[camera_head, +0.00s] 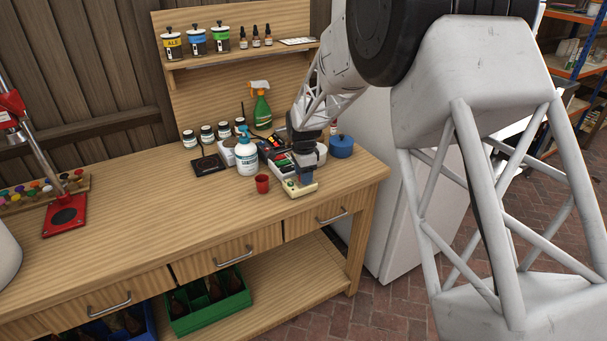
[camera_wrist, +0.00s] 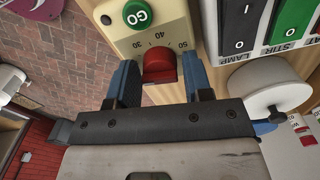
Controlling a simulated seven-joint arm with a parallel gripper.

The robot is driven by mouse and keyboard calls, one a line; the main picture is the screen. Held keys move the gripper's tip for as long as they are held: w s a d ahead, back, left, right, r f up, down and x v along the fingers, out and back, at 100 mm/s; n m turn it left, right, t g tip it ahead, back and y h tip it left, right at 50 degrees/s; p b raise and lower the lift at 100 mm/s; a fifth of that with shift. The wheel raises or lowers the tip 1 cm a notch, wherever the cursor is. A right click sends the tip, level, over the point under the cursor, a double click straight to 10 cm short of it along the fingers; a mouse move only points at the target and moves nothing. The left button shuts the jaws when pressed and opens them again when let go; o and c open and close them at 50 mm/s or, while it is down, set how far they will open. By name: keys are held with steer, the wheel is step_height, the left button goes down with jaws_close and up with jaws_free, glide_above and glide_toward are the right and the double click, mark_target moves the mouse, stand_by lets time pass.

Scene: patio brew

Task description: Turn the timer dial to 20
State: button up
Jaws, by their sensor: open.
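The timer is a small cream box (camera_head: 301,190) at the bench's front right edge. In the wrist view the timer box (camera_wrist: 180,22) shows a green GO button (camera_wrist: 137,14) and a red dial (camera_wrist: 160,66). My gripper (camera_head: 305,177) is right over the timer, pointing down. In the wrist view my gripper (camera_wrist: 160,68) is open, with one blue finger on each side of the dial. I cannot tell whether either finger touches it. The dial's pointer is not clear.
A switch panel (camera_wrist: 246,20) with LAMP and STIR labels stands close to the right finger. A white round item (camera_wrist: 278,97) is beside it. A red cup (camera_head: 262,184), a spray-top white bottle (camera_head: 247,156) and a blue pot (camera_head: 341,146) stand near. The bench's left-middle (camera_head: 150,225) is clear.

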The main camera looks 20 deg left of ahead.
steer(key=shift+r, duration=3.9)
steer(key=shift+s+d+r, duration=0.15)
steer(key=shift+d+r, duration=0.2)
steer(key=shift+d, duration=0.05)
steer(key=s+d+r+n, duration=0.2)
steer(key=s+d+r, duration=0.35)
steer(key=d, duration=0.25)
steer(key=s+d+r+n+t, duration=0.1)
steer(key=s+d+r, duration=0.4)
steer(key=d, duration=0.4)
steer(key=s+d+r+n, duration=0.2)
steer(key=s+d+r, duration=0.2)
steer(key=s+d, duration=0.35)
steer(key=s+d+n, duration=0.2)
steer(key=s+d, duration=0.3)
steer(key=s, duration=0.4)
steer(key=s+d+f+n+t, duration=0.1)
steer(key=s+d+n, duration=0.1)
steer(key=s+d, duration=0.4)
steer(key=s+d+n, duration=0.1)
steer(key=s+d, duration=0.4)
steer(key=s, duration=0.8)
steer(key=shift+d+f+n+t, duration=0.2)
steer(key=shift+f+n+t, duration=0.1)
steer(key=shift+n, duration=0.1)
